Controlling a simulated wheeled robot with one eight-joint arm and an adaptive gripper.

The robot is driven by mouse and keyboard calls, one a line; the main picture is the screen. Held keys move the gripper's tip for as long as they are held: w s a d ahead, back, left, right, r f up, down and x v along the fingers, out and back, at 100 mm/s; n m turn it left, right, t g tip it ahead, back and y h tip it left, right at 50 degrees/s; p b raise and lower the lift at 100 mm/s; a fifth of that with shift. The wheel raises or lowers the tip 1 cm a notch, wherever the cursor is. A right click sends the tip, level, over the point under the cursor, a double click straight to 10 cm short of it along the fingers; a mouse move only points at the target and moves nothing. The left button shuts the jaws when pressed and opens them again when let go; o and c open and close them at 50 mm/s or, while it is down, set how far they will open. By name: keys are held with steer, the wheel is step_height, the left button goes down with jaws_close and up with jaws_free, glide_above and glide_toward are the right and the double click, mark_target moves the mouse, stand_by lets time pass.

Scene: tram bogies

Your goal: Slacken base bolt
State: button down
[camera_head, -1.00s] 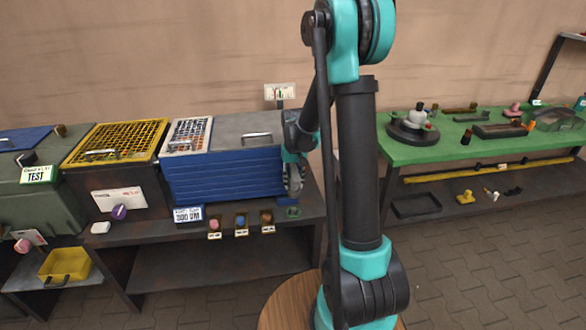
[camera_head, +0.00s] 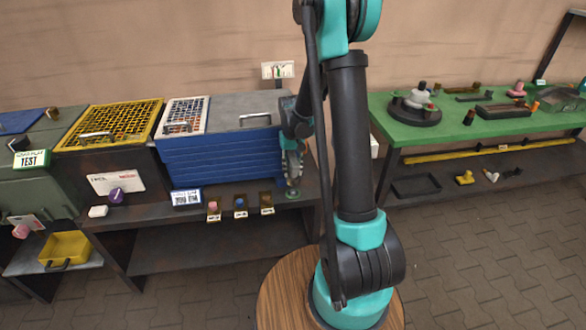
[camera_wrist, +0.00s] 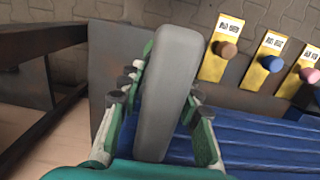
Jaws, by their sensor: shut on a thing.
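My gripper (camera_head: 291,168) points down in the head view, in front of the right end of the blue box. In the wrist view my gripper (camera_wrist: 162,85) is shut on a long grey rounded piece (camera_wrist: 166,100), with green and black fingers on both sides. The piece hides what lies beyond it. A small green round part (camera_head: 292,194) lies on the dark bench just below the gripper; contact cannot be told. I cannot pick out a base bolt. A dark round base with a white top (camera_head: 415,108) stands on the green table.
The blue box (camera_head: 222,160) has a grey lid. Knobs on small yellow blocks, pink (camera_head: 213,206), blue (camera_head: 240,203) and brown (camera_head: 266,198), line the dark bench's front edge. The green table (camera_head: 385,120) at right holds several parts. The paved floor is clear in front.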

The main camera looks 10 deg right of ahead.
steer(key=shift+f, duration=3.1)
steer(key=n, duration=0.6)
steer(key=shift+n+h, duration=0.3)
steer(key=shift+n+t, duration=0.3)
steer(key=shift+n, duration=3)
steer(key=shift+r, duration=2.95)
steer(key=shift+s, duration=0.15)
